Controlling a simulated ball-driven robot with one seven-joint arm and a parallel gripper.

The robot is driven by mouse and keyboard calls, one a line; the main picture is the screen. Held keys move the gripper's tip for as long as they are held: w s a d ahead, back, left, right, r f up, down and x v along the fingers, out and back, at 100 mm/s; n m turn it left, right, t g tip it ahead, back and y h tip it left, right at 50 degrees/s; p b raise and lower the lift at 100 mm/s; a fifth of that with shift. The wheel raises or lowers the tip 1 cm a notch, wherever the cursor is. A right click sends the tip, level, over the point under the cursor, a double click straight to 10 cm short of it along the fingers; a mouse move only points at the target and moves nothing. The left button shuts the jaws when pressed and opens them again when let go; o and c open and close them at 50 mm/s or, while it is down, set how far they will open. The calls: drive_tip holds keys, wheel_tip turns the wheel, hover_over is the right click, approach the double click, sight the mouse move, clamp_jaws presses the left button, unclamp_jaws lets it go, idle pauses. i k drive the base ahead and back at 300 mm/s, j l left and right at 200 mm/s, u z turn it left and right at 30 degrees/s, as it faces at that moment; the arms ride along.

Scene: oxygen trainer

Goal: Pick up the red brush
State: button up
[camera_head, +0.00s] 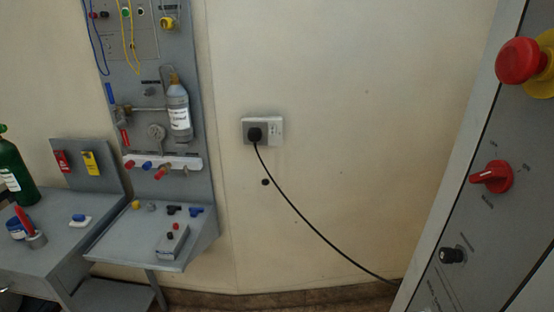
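A red, narrow upright thing, which looks like the red brush (24,220), leans in a small grey cup (37,241) on the grey bench (62,238) at the far left. It is small in this view, and its lower end is hidden in the cup. My gripper is not in view.
A blue-and-white jar (15,231) stands close left of the cup, with a green bottle (14,172) behind. A blue-topped white item (79,220) lies to the right. A panel shelf (140,239) adjoins the bench. A control cabinet (478,225) stands at right, a black cable (310,225) between.

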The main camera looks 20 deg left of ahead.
sight(27, 223)
drive_tip(key=u, duration=0.4)
drive_tip(key=k+u, duration=0.15)
drive_tip(key=u, duration=0.25)
drive_tip(key=j+u, duration=0.1)
drive_tip(key=u, duration=0.3)
drive_tip(key=i+l+u, duration=0.15)
drive_tip(key=u, duration=0.25)
drive_tip(key=i+l+u, duration=0.15)
drive_tip(key=l+u, duration=0.2)
drive_tip(key=u, duration=0.5)
drive_tip(key=i+l+u, duration=0.75)
drive_tip(key=k+l, duration=0.05)
drive_tip(key=k, duration=0.05)
